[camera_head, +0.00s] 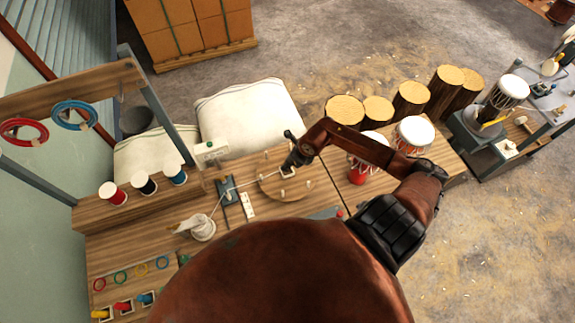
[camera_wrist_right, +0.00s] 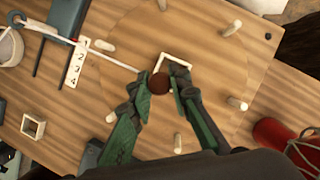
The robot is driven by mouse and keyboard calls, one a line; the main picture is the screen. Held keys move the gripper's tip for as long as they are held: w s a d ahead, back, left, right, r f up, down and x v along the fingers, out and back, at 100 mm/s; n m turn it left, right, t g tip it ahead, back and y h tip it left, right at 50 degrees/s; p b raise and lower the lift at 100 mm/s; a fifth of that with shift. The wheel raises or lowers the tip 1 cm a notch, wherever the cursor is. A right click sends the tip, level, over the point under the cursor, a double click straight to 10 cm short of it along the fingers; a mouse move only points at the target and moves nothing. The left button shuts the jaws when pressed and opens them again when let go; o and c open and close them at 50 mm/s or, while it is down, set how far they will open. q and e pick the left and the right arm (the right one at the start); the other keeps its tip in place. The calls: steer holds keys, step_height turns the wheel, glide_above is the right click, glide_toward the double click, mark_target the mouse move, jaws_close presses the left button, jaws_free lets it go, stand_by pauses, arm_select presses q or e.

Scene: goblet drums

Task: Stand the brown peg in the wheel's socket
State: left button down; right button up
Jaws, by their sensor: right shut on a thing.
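The wheel (camera_head: 268,188) is a round, flat wooden disc on the workbench, with several short pale pegs around it; it fills much of the right wrist view (camera_wrist_right: 205,40). Its socket is a pale square frame (camera_wrist_right: 178,58) near the middle of the disc. My right gripper (camera_head: 290,165) is over the wheel. In the right wrist view its green-padded fingers (camera_wrist_right: 161,95) are shut on the brown peg (camera_wrist_right: 160,83), seen end-on as a dark round top. The peg overlaps the socket's near-left side in that view; its lower end is hidden. My left gripper is not in view.
A white cord (camera_wrist_right: 105,60) runs across the wheel's left side to near the peg. A number strip (camera_wrist_right: 76,64) and a dark stand lie left of the wheel. A red drum (camera_wrist_right: 285,145) stands close right. Spools (camera_head: 145,186) line a shelf at left.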

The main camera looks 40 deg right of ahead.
steer(key=shift+w+d+f, duration=0.3)
steer(key=shift+w+f, duration=0.1)
steer(key=shift+f, duration=0.15)
step_height(320, 180, down, 3)
steer(key=shift+w+d+r+p, duration=0.1)
steer(key=shift+w+p, duration=0.05)
steer(key=shift+p, duration=0.6)
steer(key=shift+f, duration=0.4)
steer(key=o, duration=0.9)
steer(key=shift+o, duration=0.2)
steer(key=b+v, duration=0.2)
steer(key=v, duration=1)
